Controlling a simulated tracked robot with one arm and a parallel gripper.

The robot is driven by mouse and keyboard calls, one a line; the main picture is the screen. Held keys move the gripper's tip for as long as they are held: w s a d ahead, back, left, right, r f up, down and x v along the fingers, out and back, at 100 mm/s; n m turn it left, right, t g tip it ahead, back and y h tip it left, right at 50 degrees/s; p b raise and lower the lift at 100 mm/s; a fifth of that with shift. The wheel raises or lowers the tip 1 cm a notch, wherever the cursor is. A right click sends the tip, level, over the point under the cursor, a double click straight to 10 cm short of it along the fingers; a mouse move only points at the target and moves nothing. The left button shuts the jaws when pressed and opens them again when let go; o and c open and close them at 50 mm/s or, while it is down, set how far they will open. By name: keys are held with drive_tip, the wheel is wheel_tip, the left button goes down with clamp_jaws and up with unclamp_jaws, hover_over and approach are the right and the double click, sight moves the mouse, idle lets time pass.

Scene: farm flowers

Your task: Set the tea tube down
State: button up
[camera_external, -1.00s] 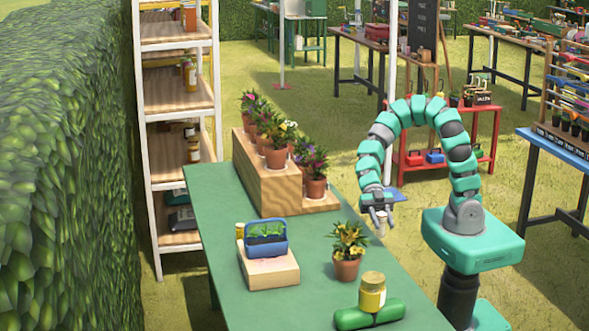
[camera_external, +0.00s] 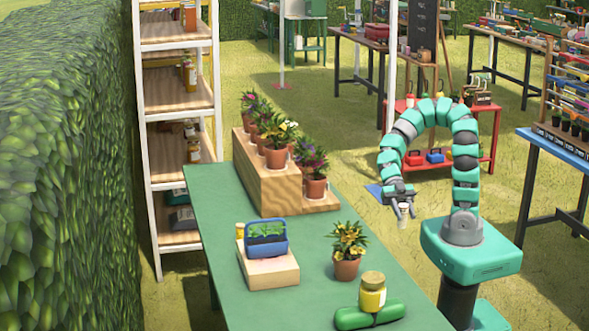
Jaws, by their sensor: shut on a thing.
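My gripper (camera_external: 403,204) is at the end of my arched arm, to the right of the green table (camera_external: 215,210). It is shut on the tea tube (camera_external: 403,215), a small pale cylinder that hangs below the fingers. The tube is clear of the table's right edge, with grass behind it in the picture. It is small here, and its upper part is hidden by the fingers.
On the table stand a potted yellow flower (camera_external: 347,252), a yellow jar (camera_external: 372,293) by a green roll (camera_external: 350,317), a blue basket (camera_external: 267,238) on a wooden block (camera_external: 270,268), and a wooden step stand (camera_external: 262,180) with potted flowers. A red table (camera_external: 455,160) stands behind my arm.

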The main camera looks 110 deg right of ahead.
drive_tip(key=shift+r, duration=0.1)
wheel_tip(320, 180, up, 10)
drive_tip(key=shift+w+r, duration=0.1)
drive_tip(key=shift+r, duration=0.05)
drive_tip(key=w+a+f+m+t+h+p, duration=0.1)
drive_tip(key=w+a+m+t, duration=0.1)
drive_tip(key=w, duration=1.2)
drive_tip(key=w+a+f+m+t+p, duration=0.1)
drive_tip(key=w+t, duration=0.1)
drive_tip(key=w, duration=1.1)
drive_tip(key=w+a+r+p, duration=0.1)
drive_tip(key=w+a, duration=0.4)
drive_tip(key=a, duration=0.3)
drive_tip(key=w+a+m, duration=0.1)
drive_tip(key=w+a, duration=0.4)
drive_tip(key=a, duration=0.4)
drive_tip(key=w+a+r+p, duration=0.1)
drive_tip(key=w+a, duration=0.4)
drive_tip(key=a, duration=0.3)
drive_tip(key=shift+t, duration=0.4)
drive_tip(key=shift+s+d+f+b, duration=0.15)
drive_tip(key=shift+f+b, duration=0.6)
drive_tip(key=shift+f, duration=3.1)
drive_tip(key=shift+w+d+f+b, duration=0.15)
drive_tip(key=shift+f+b, duration=0.55)
drive_tip(key=shift+f, duration=3.1)
drive_tip(key=shift+s+f, duration=0.1)
